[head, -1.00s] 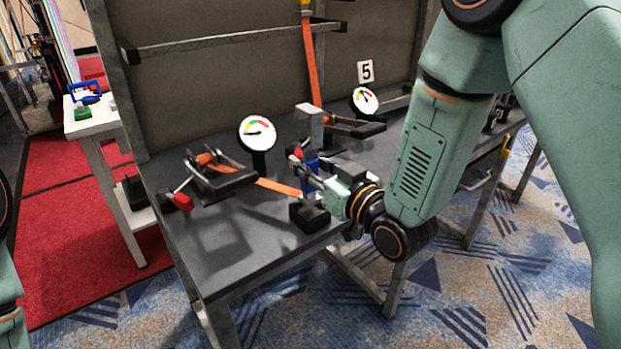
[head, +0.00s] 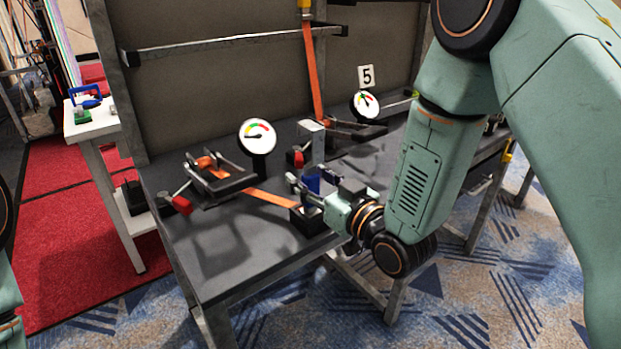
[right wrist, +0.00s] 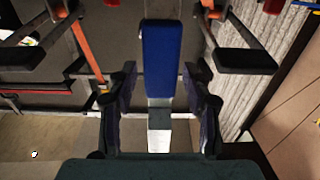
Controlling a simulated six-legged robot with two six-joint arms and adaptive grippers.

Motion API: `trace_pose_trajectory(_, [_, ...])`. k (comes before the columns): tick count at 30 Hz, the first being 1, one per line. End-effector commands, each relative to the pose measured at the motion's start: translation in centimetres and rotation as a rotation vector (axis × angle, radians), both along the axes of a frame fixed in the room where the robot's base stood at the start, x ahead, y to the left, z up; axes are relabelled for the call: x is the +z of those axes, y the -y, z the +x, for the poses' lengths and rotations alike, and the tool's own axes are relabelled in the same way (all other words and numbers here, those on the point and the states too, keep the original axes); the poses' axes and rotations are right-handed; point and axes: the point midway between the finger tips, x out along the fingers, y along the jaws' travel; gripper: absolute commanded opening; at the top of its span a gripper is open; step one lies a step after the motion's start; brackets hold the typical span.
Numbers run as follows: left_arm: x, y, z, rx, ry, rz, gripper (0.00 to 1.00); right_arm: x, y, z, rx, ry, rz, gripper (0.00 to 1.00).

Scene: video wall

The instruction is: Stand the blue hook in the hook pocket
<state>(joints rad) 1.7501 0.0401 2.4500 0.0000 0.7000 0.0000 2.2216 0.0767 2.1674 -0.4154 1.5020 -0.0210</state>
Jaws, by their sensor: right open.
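The blue hook (head: 312,183) stands about upright at the front of the workbench, a grey metal part above its blue body. Its lower end is at a black block (head: 309,222), which looks like the hook pocket; how deep it sits is hidden by my gripper. My right gripper (head: 301,190) is open around the blue body. In the right wrist view, the blue body (right wrist: 162,60) lies between the spread fingers (right wrist: 160,108), with a gap on both sides. My left gripper is out of view; only part of that arm shows at the left edge.
Ratchet clamps with an orange strap (head: 270,198) lie on the bench (head: 225,265). Two round gauges (head: 258,136) (head: 366,104) stand behind, near a sign marked 5 (head: 366,76). A white side table (head: 92,127) stands left. The bench's front left is clear.

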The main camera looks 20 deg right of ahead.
Motion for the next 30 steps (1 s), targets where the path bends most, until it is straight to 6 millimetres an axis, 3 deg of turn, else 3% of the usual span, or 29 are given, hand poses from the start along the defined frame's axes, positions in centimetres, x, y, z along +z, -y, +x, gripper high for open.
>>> trace_pose_trajectory(7, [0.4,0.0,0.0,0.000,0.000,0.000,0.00,0.7,0.0,0.0,0.000,0.001,0.000,0.50])
trace_pose_trajectory(18, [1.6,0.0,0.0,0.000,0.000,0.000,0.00,0.5,2.3,-5.9,-0.005,-0.003,0.005,0.50])
trace_pose_trajectory(30, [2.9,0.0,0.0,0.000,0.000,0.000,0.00,0.4,3.9,-10.1,-0.003,-0.005,0.004,0.50])
